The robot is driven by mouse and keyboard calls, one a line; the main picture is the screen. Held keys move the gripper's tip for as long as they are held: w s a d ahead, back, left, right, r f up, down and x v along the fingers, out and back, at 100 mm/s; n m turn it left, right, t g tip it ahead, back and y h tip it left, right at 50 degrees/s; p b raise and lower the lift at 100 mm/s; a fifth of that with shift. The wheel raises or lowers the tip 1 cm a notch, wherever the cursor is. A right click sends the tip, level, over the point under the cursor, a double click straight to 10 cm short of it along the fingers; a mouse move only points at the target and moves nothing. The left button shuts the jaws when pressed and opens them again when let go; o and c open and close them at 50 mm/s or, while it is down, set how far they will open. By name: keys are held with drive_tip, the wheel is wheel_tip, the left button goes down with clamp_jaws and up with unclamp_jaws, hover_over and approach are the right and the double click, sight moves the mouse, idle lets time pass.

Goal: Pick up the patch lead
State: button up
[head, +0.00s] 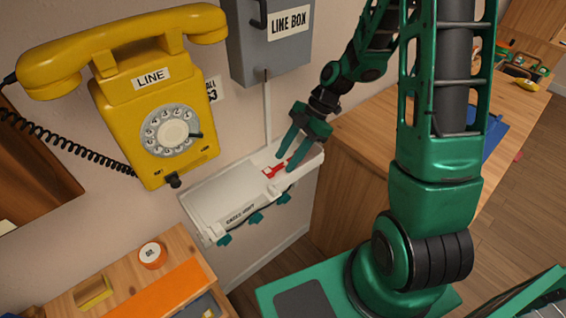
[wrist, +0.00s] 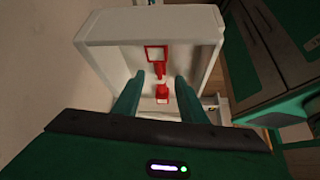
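A small red object with plug-like ends, which looks like the patch lead (head: 269,171), lies on the white wall shelf (head: 222,193). In the wrist view its red parts (wrist: 162,93) show between my fingers, in line with a red-framed white square (wrist: 157,54). My gripper (head: 285,163) is open above the right part of the shelf and points down at it. In the wrist view the two green fingers (wrist: 159,76) stand apart, one on each side of the red parts, with gaps on both sides. I cannot tell whether the fingertips touch the shelf.
A yellow dial phone (head: 150,90) hangs on the wall left of the shelf. A grey line box (head: 268,40) is above it. A wooden cabinet (head: 350,165) stands close on the right. A wooden desk (head: 120,270) with an orange-banded roll (head: 152,256) is at lower left.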

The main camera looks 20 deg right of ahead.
drive_tip(key=shift+c, duration=0.3)
clamp_jaws()
